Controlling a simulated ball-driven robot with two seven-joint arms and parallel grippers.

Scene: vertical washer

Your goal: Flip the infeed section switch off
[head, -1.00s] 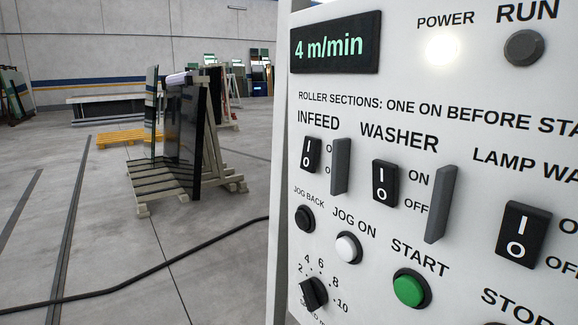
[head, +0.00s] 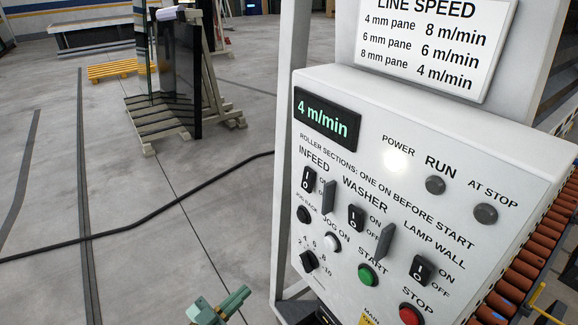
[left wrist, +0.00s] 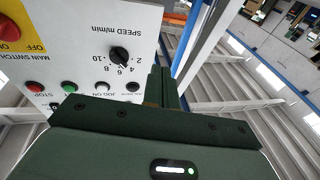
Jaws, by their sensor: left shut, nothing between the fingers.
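The infeed switch (head: 308,180) is a black rocker marked I and O, under the INFEED label on the white control panel (head: 410,150). Which side is pressed in is too small to tell. A grey upright guard (head: 329,197) stands between it and the washer switch (head: 356,217). My left gripper (head: 238,298) is low in the head view, left of the panel and below the switch, apart from it. It is shut and empty. In the left wrist view its closed fingers (left wrist: 165,88) point toward the panel's edge; the infeed switch cannot be made out there. My right gripper is not in view.
The jog back button (head: 303,214), jog on button (head: 332,242) and black speed knob (head: 309,261) sit below the switch. The lamp wall switch (head: 423,269) is farther right. Floor left of the panel is open. Orange rollers (head: 545,235) run at the right.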

